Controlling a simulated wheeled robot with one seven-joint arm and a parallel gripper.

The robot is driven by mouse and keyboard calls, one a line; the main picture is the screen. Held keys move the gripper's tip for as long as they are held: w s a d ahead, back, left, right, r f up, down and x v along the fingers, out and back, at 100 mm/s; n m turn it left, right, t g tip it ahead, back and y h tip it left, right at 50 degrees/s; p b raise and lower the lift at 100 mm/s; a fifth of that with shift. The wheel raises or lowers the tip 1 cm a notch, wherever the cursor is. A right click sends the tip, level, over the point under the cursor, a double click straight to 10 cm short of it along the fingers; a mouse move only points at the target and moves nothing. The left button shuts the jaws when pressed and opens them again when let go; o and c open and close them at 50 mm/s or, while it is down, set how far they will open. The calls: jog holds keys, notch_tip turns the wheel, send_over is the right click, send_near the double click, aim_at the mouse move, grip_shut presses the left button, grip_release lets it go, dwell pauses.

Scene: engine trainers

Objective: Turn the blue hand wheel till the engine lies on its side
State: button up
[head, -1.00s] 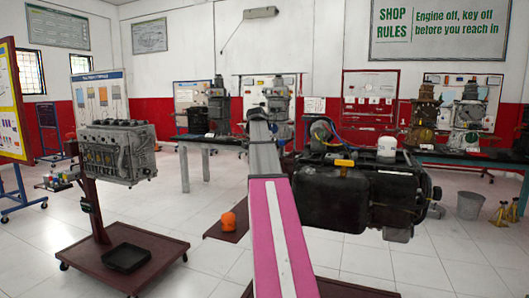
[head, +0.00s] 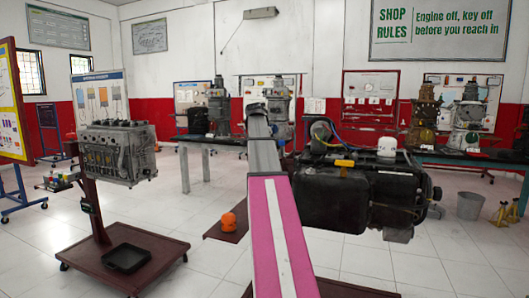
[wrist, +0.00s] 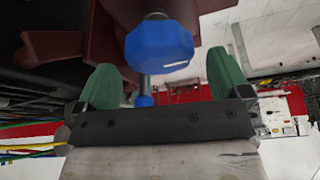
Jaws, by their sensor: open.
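The blue hand wheel (wrist: 158,46) shows in the wrist view as a faceted blue knob at the upper middle. My gripper (wrist: 162,66) is open, its two green fingers apart on either side of the wheel's lower part. No contact between fingers and wheel shows. A smaller blue end on a rod (wrist: 144,101) sits below the wheel. In the head view the black engine (head: 335,203) is on a stand to the right of my arm, with a white filter (head: 387,146) on top. My arm hides the wheel and the gripper there.
Another grey engine (head: 117,153) stands on a wheeled red stand (head: 125,262) at the left. An orange object (head: 228,222) is low, left of my arm. Benches with engines line the back. A bucket (head: 470,205) stands at the right.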

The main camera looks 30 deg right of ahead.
jog(key=v, duration=0.8)
jog(key=shift+r, duration=0.3)
